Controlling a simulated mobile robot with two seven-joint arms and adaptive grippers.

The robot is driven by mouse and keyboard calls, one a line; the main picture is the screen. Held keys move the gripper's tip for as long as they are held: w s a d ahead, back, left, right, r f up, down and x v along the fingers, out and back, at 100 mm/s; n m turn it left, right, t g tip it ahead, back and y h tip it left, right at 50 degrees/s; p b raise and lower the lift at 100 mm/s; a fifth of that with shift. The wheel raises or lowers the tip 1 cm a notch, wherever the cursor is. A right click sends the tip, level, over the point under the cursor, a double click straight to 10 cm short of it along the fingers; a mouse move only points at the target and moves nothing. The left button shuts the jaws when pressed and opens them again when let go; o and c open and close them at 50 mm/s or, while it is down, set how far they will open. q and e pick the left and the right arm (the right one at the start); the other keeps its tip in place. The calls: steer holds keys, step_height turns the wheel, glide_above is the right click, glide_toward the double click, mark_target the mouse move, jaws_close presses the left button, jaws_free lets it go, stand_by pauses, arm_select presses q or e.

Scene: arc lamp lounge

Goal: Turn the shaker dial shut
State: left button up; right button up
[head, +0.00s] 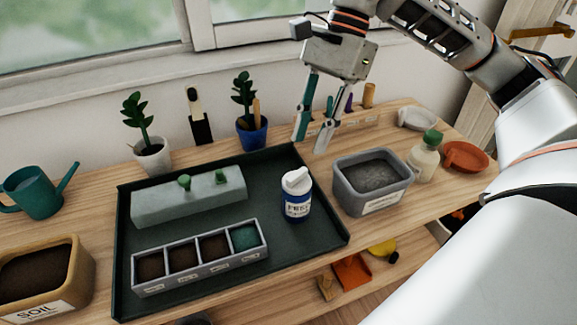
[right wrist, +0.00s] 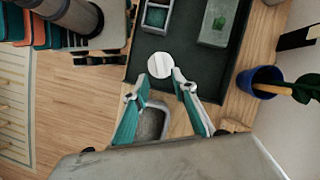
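My left gripper is not in view.
A grey bin (head: 374,184) stands right of the tray. A seed tray (head: 200,258) and a grey-green block (head: 188,198) lie in the tray. A blue plant pot (head: 252,135), a white pot (head: 152,160), a watering can (head: 35,193) and a soil box (head: 45,275) stand around it.

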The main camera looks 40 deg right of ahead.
mark_target(298, 173)
steer(key=b+x, duration=0.1)
steer(key=x, duration=0.5)
steer(key=shift+a+f, duration=0.2)
steer(key=shift+f, duration=0.2)
jaws_close()
